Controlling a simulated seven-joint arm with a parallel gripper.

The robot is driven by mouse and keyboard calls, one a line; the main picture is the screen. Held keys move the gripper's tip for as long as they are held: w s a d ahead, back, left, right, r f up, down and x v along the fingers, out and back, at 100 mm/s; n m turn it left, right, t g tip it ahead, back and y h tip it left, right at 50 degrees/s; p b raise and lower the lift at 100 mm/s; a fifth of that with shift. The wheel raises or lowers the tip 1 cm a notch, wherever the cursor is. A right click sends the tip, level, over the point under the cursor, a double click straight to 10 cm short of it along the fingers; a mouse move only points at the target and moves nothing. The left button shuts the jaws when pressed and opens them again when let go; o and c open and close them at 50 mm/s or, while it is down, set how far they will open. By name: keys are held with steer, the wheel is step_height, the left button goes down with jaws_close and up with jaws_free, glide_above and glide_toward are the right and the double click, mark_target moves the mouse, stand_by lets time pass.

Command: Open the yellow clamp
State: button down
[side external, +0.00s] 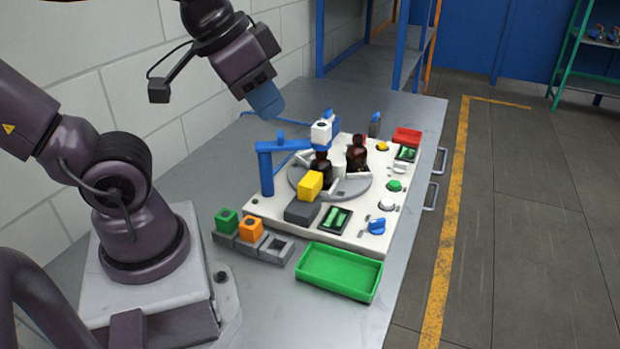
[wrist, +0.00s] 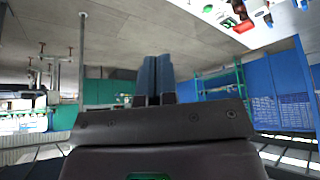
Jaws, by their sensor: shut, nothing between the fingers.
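The yellow clamp seems to be the yellow block (side external: 310,185) at the front edge of the round grey turntable (side external: 347,191), just behind a dark grey block (side external: 302,212). Whether its jaws are open is too small to tell. Two dark amber bottles stand on the turntable, one (side external: 320,168) just behind the yellow block and one (side external: 357,153) farther right. My gripper (side external: 266,102) is in the air, above and left of the board, well apart from the clamp. Its blue fingers (wrist: 154,80) are together and empty in the wrist view.
A blue bracket (side external: 266,172) with a white head (side external: 321,132) rises over the turntable. A green tray (side external: 339,273) and a grey rack (side external: 253,247) with green and orange blocks lie in front. Buttons and a blue knob (side external: 376,226) line the white board's right side.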

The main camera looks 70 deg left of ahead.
steer(key=c, duration=1.5)
jaws_free()
steer(key=shift+a, duration=0.1)
steer(key=o, duration=0.8)
steer(key=w+a+f+g, duration=0.1)
steer(key=w+a+f+n+g, duration=0.1)
steer(key=f, duration=0.1)
steer(key=shift+a+f+n, duration=0.2)
steer(key=shift+a+n, duration=0.1)
steer(key=shift+a, duration=0.1)
steer(key=n+g, duration=0.4)
steer(key=n, duration=0.3)
glide_above(306, 184)
step_height(306, 184, down, 12)
step_height(306, 184, down, 13)
steer(key=shift+f, duration=0.1)
